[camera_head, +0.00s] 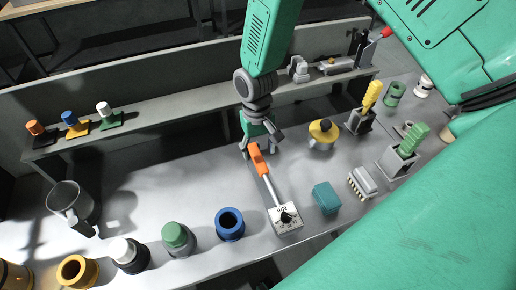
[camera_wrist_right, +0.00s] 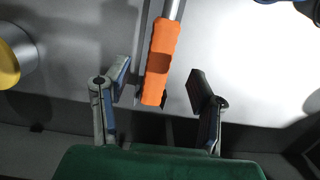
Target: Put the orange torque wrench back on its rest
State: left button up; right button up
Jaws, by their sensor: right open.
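The orange torque wrench lies on the grey bench, its orange handle (camera_head: 257,160) towards the back and its silver shaft running forward to a white block (camera_head: 286,218) with a dial and "Nm" lettering. My right gripper (camera_head: 259,145) is over the handle's back end, pointing down. In the right wrist view the orange handle (camera_wrist_right: 160,62) runs between the two spread fingers (camera_wrist_right: 164,90), with a gap on both sides. The gripper is open and holds nothing. I cannot tell which thing is the wrench's rest. My left gripper is not in view.
A raised shelf (camera_head: 190,101) runs along the back, with small coloured pieces at left and grey fittings (camera_head: 300,70) at right. A yellow-topped part (camera_head: 323,131) stands close right of the gripper. Blue (camera_head: 230,224) and green (camera_head: 178,238) parts line the front. The bench's middle left is clear.

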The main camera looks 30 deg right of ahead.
jog(key=shift+r+p, duration=1.55)
jog(key=shift+r, duration=0.3)
jog(key=shift+r, duration=0.1)
notch_tip(320, 180, up, 12)
jog(key=w, duration=0.1)
jog(key=shift+w+d+f, duration=0.2)
jog(key=shift+d+f, duration=0.05)
